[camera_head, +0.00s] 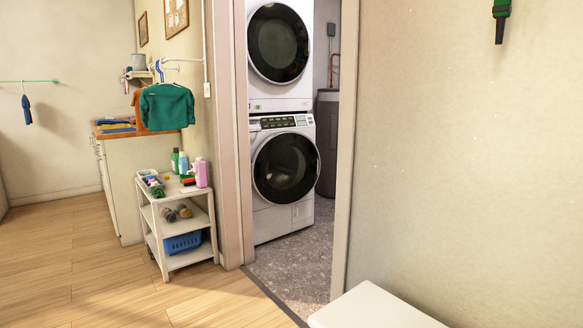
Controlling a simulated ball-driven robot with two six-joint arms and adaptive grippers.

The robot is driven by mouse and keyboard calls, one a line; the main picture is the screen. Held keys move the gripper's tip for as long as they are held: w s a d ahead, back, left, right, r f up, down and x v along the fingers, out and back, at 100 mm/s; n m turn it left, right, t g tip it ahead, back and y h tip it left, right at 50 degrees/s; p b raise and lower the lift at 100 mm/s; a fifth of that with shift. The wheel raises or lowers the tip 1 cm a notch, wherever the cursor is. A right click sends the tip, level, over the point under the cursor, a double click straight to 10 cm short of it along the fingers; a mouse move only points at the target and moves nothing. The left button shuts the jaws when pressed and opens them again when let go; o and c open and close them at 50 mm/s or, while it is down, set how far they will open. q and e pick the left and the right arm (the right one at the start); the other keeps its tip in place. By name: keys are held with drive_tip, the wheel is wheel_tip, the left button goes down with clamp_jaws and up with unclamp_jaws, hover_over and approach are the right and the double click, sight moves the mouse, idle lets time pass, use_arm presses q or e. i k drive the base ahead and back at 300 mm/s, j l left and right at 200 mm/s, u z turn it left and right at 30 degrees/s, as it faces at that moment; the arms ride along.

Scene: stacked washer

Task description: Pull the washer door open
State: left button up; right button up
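A white washer (300,218) stands inside a doorway near the middle of the head view, below a second white machine (256,92) stacked on it. The washer's round dark door (285,168) faces toward me and to the left and looks shut. A control panel (279,122) runs along the washer's top front. The upper machine has a similar round dark door (278,43). Neither of my grippers shows in this view.
The doorway frame (228,140) stands left of the machines, with a wall (460,150) on the right. A white cart (185,260) with bottles is left of the doorway. A white flat-topped object (370,310) is at bottom right. Wooden floor (90,285) is clear at left.

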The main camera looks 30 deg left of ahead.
sight(285, 166)
drive_tip(key=i+j+u, duration=0.45)
drive_tip(key=j, duration=0.4)
drive_tip(key=i+j+u, duration=0.45)
drive_tip(key=j, duration=0.3)
drive_tip(key=i+j+u, duration=0.5)
drive_tip(key=i+z, duration=0.3)
drive_tip(key=i, duration=0.2)
drive_tip(key=i+j+z, duration=0.35)
drive_tip(key=i, duration=0.15)
drive_tip(key=i+l+z, duration=0.15)
drive_tip(key=i+z, duration=0.2)
drive_tip(key=i, duration=0.2)
drive_tip(key=i+z, duration=0.3)
drive_tip(key=i, duration=0.25)
